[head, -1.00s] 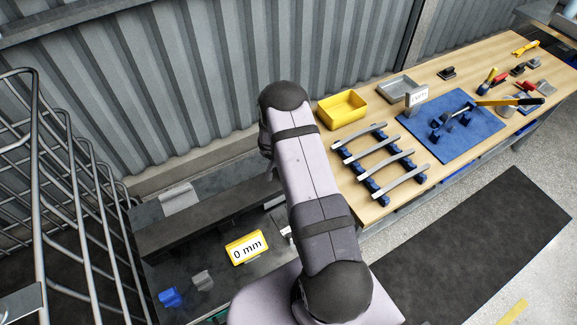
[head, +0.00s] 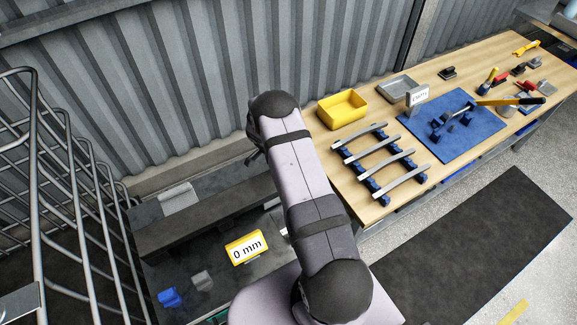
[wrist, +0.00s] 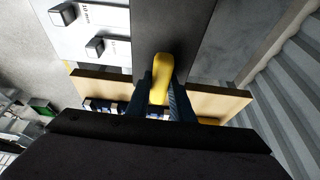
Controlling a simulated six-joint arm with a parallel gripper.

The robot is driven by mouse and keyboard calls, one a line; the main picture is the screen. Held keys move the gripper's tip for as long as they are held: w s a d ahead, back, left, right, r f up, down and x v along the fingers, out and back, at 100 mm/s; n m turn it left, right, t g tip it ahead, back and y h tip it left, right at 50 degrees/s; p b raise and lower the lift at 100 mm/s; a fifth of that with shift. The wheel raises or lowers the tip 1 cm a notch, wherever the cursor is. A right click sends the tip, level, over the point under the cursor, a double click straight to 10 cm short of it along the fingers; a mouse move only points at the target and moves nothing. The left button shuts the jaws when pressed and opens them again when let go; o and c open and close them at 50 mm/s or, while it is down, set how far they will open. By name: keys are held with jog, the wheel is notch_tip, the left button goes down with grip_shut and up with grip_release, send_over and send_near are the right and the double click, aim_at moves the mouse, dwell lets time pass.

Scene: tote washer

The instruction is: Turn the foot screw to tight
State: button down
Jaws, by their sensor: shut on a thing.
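In the wrist view, my gripper (wrist: 161,98) has its two dark fingers on either side of a yellow rounded handle (wrist: 160,70) and is shut on it. The handle lies over a dark flat bar or panel (wrist: 178,25). I cannot tell whether this handle belongs to the foot screw, and no part clearly reads as that screw. In the head view, my arm hides most of the gripper and whatever it holds. A yellow sign (head: 246,247) reading "0 mm" stands on the dark machine top to the left of my arm.
The wooden bench (head: 370,215) at right carries a yellow bin (head: 342,108), a grey tray (head: 398,88), strips on blue blocks, and a blue mat (head: 485,127) with a tool. A metal rail (head: 36,130) rises at left. A corrugated wall (head: 180,80) stands behind.

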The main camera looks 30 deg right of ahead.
jog(key=shift+w+r, duration=0.1)
jog(key=shift+r, duration=0.05)
jog(key=c, duration=1.7)
grip_release()
jog(key=shift+c, duration=0.2)
jog(key=shift+o, duration=0.9)
jog(key=shift+b+v, duration=1.5)
jog(key=shift+v, duration=2.1)
